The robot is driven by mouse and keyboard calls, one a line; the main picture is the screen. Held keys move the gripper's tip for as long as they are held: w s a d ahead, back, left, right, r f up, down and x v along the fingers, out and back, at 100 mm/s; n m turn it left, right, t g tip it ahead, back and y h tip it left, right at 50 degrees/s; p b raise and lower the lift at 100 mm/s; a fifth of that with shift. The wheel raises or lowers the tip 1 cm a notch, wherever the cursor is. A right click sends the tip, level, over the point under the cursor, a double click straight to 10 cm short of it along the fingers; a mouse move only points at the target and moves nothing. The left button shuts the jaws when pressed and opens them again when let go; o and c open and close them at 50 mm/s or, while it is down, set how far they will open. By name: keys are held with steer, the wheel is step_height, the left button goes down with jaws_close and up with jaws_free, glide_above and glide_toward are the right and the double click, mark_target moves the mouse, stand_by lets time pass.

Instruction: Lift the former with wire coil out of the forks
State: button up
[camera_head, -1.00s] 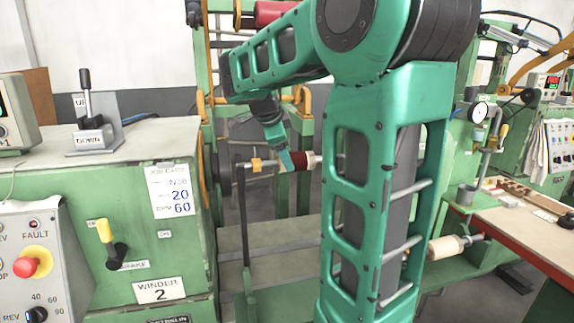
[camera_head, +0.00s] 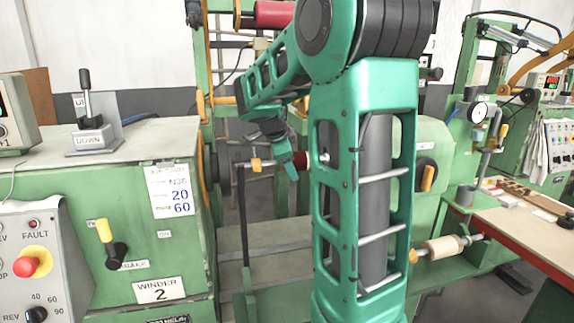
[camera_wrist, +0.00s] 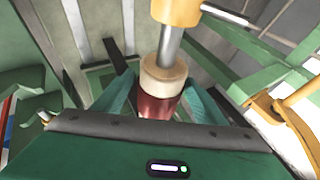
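The former with wire coil has a dark red winding and cream flanges. In the head view its coil (camera_head: 301,158) is largely hidden by my arm. In the wrist view the coil (camera_wrist: 158,106) sits between the two green fingers, its cream flange (camera_wrist: 164,72) just beyond them. A metal shaft (camera_wrist: 170,45) runs from it to a yellow-orange collar (camera_wrist: 177,10). My gripper (camera_head: 291,163) is over the coil, and no clear gap shows on either side of it. The left fork post (camera_head: 242,205) stands under the shaft's left part; the right fork is hidden by my arm.
The green winder cabinet (camera_head: 130,200) stands at the left with levers and a control panel (camera_head: 38,255). A workbench (camera_head: 500,205) is at the right. Another cream spool (camera_head: 442,248) is low on the right. Green frame beams surround the coil closely.

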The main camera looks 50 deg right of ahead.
steer(key=c, duration=1.3)
steer(key=shift+r, duration=0.15)
